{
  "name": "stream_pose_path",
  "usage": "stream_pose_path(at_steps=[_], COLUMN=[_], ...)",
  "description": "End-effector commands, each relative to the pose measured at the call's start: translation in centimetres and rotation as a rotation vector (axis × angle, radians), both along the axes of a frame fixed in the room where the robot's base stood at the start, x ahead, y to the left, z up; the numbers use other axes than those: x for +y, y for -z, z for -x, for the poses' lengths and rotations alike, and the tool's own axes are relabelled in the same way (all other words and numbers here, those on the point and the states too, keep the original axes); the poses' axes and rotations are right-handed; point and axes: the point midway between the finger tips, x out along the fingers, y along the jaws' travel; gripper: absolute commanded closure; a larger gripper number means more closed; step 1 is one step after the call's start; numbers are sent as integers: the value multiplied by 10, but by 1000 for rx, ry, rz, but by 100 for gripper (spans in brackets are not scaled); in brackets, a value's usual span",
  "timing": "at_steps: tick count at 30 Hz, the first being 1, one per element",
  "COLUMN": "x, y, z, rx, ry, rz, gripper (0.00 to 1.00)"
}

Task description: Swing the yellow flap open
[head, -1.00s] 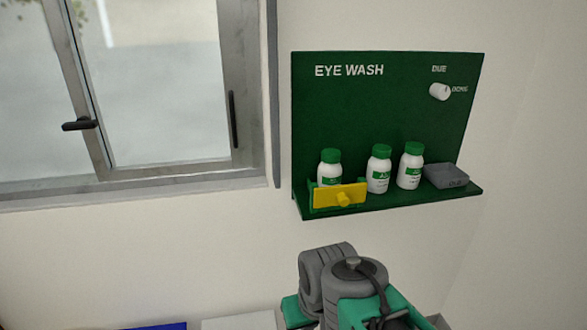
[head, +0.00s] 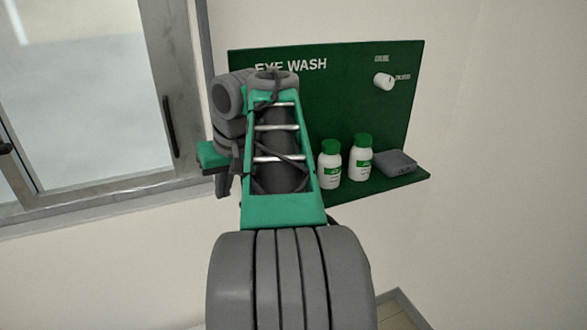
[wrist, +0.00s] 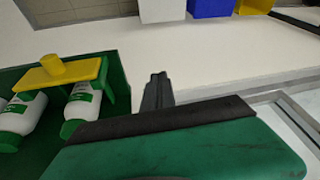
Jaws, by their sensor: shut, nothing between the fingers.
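The yellow flap (wrist: 62,76) shows at the left of the wrist view, with a round yellow knob (wrist: 52,65) on its face. It sits on a green frame in front of a white bottle (wrist: 83,100) with a green cap. In the head view my arm hides the flap. My gripper (wrist: 157,80) is shut and empty, to the right of the flap in the wrist view and apart from it. In the head view my gripper (head: 222,187) is a dark shape just left of the green board's lower left part.
The green eye wash board (head: 340,100) hangs on the wall, with a white dial (head: 384,81). Its shelf holds white bottles (head: 330,165) and a grey box (head: 394,163). A window (head: 150,100) is to the left. A blue bin (wrist: 212,8) lies below.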

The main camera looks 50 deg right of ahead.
Motion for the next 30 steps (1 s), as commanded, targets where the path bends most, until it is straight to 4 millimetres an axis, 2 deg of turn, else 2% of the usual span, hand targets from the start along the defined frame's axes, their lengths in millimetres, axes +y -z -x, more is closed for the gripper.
stream_pose_path(at_steps=[1,3,6,7,9,11,21,24,30], x=[-50,-98,-141,-149,-158,-161,-170,-173,-176], y=[-22,-39,-53,-55,-55,-50,15,29,38], z=[19,48,84,91,101,102,84,80,75], rx=[7,25,48,53,60,62,61,60,59], ry=[61,114,164,172,182,184,183,183,183], rz=[19,48,83,90,99,102,102,102,104], gripper=[100,100,100,100,100,100,100,100,100])
